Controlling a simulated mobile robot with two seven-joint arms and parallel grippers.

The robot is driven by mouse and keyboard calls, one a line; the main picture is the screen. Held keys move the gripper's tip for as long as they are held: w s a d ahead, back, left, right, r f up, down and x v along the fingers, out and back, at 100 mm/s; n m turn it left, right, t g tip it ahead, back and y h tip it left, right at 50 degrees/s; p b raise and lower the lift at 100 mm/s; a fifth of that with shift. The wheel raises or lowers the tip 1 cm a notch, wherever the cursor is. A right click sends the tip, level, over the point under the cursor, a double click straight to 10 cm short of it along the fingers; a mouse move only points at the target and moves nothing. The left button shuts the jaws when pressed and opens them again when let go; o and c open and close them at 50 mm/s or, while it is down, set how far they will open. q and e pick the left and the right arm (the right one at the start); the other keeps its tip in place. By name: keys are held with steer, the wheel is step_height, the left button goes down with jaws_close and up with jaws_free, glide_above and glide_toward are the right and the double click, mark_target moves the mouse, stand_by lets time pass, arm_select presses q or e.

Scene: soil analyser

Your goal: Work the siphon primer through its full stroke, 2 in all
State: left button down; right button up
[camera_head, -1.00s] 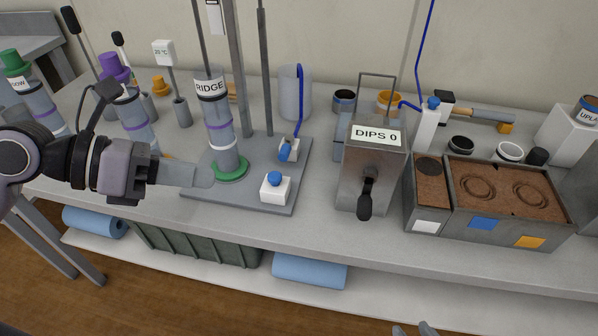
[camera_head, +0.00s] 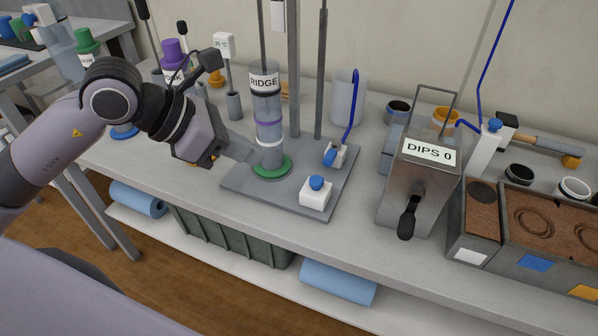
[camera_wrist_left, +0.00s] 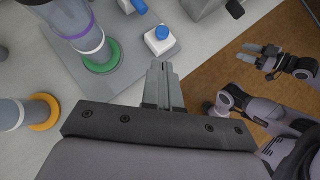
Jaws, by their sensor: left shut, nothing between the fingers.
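No label marks the siphon primer. Candidates are a white block with a blue button (camera_head: 316,194) at the base plate's front corner, a blue-capped fitting (camera_head: 333,155) behind it on a blue tube, and a white post with a blue knob (camera_head: 487,145) at right. My left gripper (camera_head: 254,157) is shut and empty, beside the RIDGE cylinder's (camera_head: 268,120) green foot in the head view. In the left wrist view its fingers (camera_wrist_left: 161,66) point toward the blue-button block (camera_wrist_left: 158,39), apart from it. My right gripper (camera_wrist_left: 258,60) shows there with its fingers apart.
A metal box marked DIPS 0 (camera_head: 421,185), with a black-handled lever, stands right of the base plate (camera_head: 245,180). Soil trays (camera_head: 476,232) stand farther right. Upright rods rise behind the cylinder. The bench front (camera_head: 210,205) is clear.

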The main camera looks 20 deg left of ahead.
mark_target(316, 183)
arm_select(q)
steer(key=x, duration=1.2)
